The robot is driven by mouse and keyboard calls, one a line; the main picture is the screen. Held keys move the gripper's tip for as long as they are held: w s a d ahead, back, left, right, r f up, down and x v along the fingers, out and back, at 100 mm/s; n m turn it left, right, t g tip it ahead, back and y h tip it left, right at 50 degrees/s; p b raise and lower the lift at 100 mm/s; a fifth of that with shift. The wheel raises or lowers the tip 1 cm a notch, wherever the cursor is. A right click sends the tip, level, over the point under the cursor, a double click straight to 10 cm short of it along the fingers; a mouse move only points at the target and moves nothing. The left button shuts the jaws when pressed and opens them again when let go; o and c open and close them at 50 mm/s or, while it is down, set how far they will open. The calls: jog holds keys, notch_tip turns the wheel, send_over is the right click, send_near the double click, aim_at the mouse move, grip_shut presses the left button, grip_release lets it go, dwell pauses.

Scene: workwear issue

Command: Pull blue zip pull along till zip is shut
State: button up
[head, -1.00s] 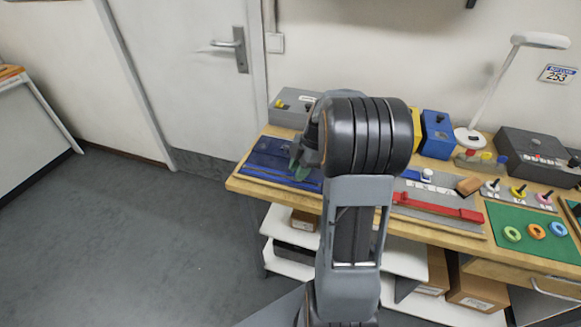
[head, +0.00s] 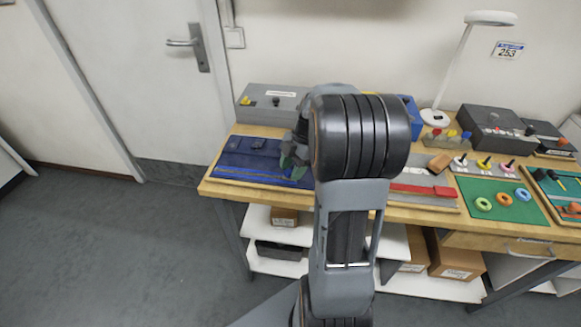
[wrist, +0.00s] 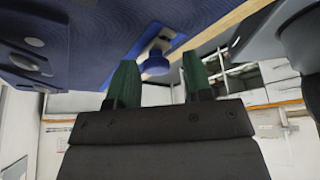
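The blue zip pull (wrist: 155,64) shows in the wrist view as a round blue knob on a stem. It stands on a pale strip (wrist: 168,33) at the edge of the blue fabric (wrist: 105,25). My gripper (wrist: 159,72) has its two green fingers apart, with the pull in line with the gap. I cannot tell whether the pull is between the tips or just beyond them. In the head view the blue fabric panel (head: 235,160) lies at the left of the bench, and my gripper (head: 288,163) is at its right part. My arm hides the pull there.
The wooden bench (head: 432,219) carries a grey box (head: 262,98) behind the panel and a red strip (head: 412,189) to the right. A green board with rings (head: 500,212) and a lamp (head: 435,117) stand further right. Floor at the left is clear.

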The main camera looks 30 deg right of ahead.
jog(key=shift+o, duration=0.6)
jog(key=shift+a, duration=0.1)
jog(key=shift+w+r, duration=0.1)
jog(key=shift+r, duration=0.25)
jog(key=v, duration=1.3)
jog(key=shift+d+p, duration=0.2)
jog(key=shift+p, duration=0.25)
